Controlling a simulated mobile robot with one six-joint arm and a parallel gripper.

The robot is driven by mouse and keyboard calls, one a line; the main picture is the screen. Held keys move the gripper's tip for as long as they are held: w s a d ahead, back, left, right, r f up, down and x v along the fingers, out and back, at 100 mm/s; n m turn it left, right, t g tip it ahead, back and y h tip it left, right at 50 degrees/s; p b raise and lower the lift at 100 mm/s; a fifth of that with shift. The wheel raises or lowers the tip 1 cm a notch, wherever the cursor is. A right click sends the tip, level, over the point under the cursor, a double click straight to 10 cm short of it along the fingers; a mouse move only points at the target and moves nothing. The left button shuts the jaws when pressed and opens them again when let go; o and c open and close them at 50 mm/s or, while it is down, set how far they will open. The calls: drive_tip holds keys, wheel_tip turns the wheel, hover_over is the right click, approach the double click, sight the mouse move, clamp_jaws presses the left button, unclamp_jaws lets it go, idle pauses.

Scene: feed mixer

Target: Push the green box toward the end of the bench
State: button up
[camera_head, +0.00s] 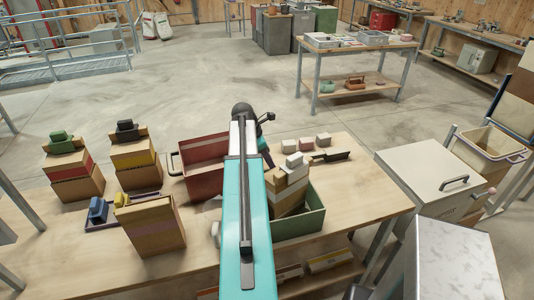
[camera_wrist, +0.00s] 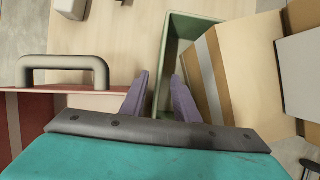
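The green box (camera_head: 305,222) is an open-topped crate on the wooden bench (camera_head: 365,190), right of my teal arm. A tan carton (camera_head: 288,200) with a pale stripe leans inside it, with pale blocks on top. In the wrist view the green box (camera_wrist: 169,50) shows its near-left corner, and the carton (camera_wrist: 245,70) fills its right part. My gripper (camera_wrist: 161,97) is open, its two purple fingers apart. The box's left wall runs between them; I cannot tell whether either finger touches it. In the head view my arm hides the gripper and part of the box.
A red box (camera_head: 203,163) with a dark handle (camera_wrist: 62,68) stands just left of my gripper. Several cartons (camera_head: 150,225) stand on the bench's left. Small pale blocks (camera_head: 306,144) and a dark tool (camera_head: 330,156) lie behind the green box. Bare bench lies right of it, before a white cabinet (camera_head: 430,175).

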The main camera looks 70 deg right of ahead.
drive_tip(key=shift+p+x, duration=0.65)
drive_tip(key=shift+x, duration=1.8)
clamp_jaws()
